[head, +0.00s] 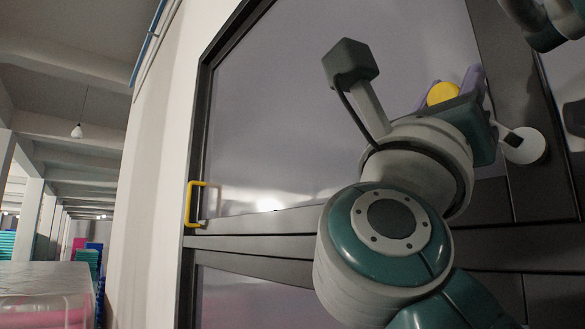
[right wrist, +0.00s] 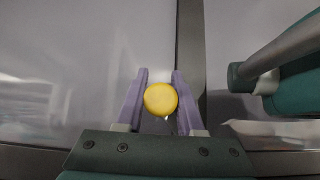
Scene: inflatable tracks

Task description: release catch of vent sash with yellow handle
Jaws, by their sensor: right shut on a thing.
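The vent sash is a glazed panel (head: 290,110) in a dark frame. A yellow bar handle (head: 188,204) is on the left side of its frame. My right gripper (head: 448,90) is in front of the glass, towards the sash's right side. Its purple fingers are shut on a round yellow knob (head: 443,94), likely the catch. In the right wrist view the knob (right wrist: 160,99) sits between both fingers (right wrist: 159,88), beside a dark frame bar (right wrist: 190,60). The knob's base and mounting are hidden. My left gripper is not in view.
A round white fitting (head: 526,146) with a dark lever is on the frame right of my gripper. A second glazed panel (head: 240,298) lies below the dark crossbar. A pale wall (head: 150,180) and an open hall with stacked coloured things (head: 88,255) are at left.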

